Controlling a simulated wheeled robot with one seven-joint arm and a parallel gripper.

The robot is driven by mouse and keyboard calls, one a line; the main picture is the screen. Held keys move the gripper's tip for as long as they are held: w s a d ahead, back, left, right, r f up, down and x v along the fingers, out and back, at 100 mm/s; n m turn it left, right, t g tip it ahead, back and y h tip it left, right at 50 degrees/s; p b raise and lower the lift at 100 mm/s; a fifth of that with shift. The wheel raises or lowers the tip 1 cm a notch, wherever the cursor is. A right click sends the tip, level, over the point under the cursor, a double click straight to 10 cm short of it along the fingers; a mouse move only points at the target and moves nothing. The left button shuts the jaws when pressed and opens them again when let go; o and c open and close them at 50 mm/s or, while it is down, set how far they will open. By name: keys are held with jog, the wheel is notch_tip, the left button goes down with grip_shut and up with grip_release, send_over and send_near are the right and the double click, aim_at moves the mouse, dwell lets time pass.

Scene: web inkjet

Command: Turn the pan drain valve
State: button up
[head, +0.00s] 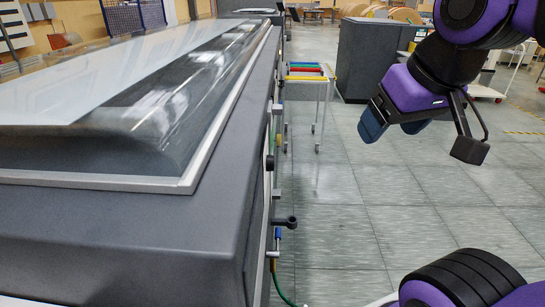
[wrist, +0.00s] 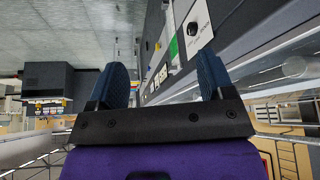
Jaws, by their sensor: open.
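A large dark grey machine (head: 215,225) with a glass top fills the left of the head view. Small fittings stick out along its right side: a dark lever or knob (head: 285,222), a small blue-handled fitting (head: 278,234) and a green hose (head: 282,287) below. I cannot tell for certain which fitting is the pan drain valve. My gripper (head: 393,125) hangs right of the machine, apart from it, open and empty with dark blue fingers. In the wrist view my gripper (wrist: 162,68) has the machine's side panel beyond it, with a black knob (wrist: 193,28) on a white plate.
A cart with coloured trays (head: 306,73) stands further along the machine's side. A dark grey cabinet (head: 372,60) is behind my gripper. The tiled floor (head: 340,215) right of the machine is clear. In the wrist view a green label (wrist: 173,47) sits beside the knob.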

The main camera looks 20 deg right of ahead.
jog(key=c, duration=0.5)
jog(key=shift+o, duration=0.2)
jog(key=w+f+m+g+y, duration=0.4)
jog(key=w+f+m, duration=0.5)
jog(key=w, duration=0.4)
jog(key=w+f+m+g+y, duration=0.35)
jog(key=w+f+m, duration=0.45)
jog(key=w, duration=0.5)
jog(key=w+d+f+m+y, duration=0.25)
jog(key=f+m, duration=0.25)
jog(key=f, duration=0.4)
jog(key=w+d+f+m+y, duration=0.1)
jog(key=w+f+m, duration=0.25)
jog(key=f, duration=0.45)
jog(key=m+t+y, duration=0.2)
jog(key=m+y, duration=0.2)
jog(key=m, duration=0.8)
send_near(277, 233)
jog(key=shift+n, duration=0.25)
jog(key=x, duration=0.6)
jog(key=f+x, duration=0.1)
jog(key=x, duration=0.3)
jog(key=shift+w+d+f, duration=0.1)
jog(key=shift+w, duration=0.05)
jog(key=shift+c, duration=0.4)
